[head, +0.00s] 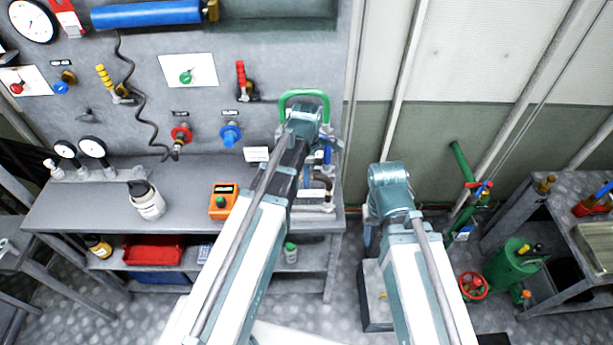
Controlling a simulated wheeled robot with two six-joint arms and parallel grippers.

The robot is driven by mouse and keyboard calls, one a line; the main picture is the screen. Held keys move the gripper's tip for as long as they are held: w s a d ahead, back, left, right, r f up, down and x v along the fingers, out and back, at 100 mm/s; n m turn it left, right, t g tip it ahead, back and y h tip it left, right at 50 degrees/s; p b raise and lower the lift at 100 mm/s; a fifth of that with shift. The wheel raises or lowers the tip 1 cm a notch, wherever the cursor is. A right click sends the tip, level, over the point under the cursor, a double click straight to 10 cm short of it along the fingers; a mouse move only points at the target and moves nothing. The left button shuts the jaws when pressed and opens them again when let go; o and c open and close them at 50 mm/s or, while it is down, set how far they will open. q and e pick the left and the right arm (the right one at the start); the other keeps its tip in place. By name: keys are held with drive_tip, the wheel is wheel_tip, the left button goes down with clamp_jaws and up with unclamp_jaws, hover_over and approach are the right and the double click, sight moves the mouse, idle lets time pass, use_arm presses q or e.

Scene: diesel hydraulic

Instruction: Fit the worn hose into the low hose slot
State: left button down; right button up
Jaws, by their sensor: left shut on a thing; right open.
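My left gripper (322,160) is over the right end of the grey bench, mostly hidden behind its own arm. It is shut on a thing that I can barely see. A green loop (304,95) arches just beyond its wrist; I cannot tell whether this is the held hose. A black coiled hose (136,100) hangs on the panel and runs down to a red round fitting (181,136). A blue fitting (230,135) sits to its right. Their small labels are unreadable, so I cannot tell which is the low slot. My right gripper (369,232) is open, low right of the bench, partly hidden.
The bench (110,205) carries a white bottle (147,200), an orange box with a green button (222,201) and two small gauges. Red and yellow valve levers stick out of the panel. Right, a green pipe (462,162) and green canister (515,268) stand by another bench.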

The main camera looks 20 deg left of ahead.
use_arm(q)
drive_tip(key=shift+f+b, duration=0.6)
drive_tip(key=shift+f, duration=0.1)
drive_tip(key=c, duration=0.6)
unclamp_jaws()
drive_tip(key=shift+r, duration=0.15)
wheel_tip(320, 180, up, 14)
drive_tip(key=p, duration=1.4)
drive_tip(key=shift+f, duration=0.25)
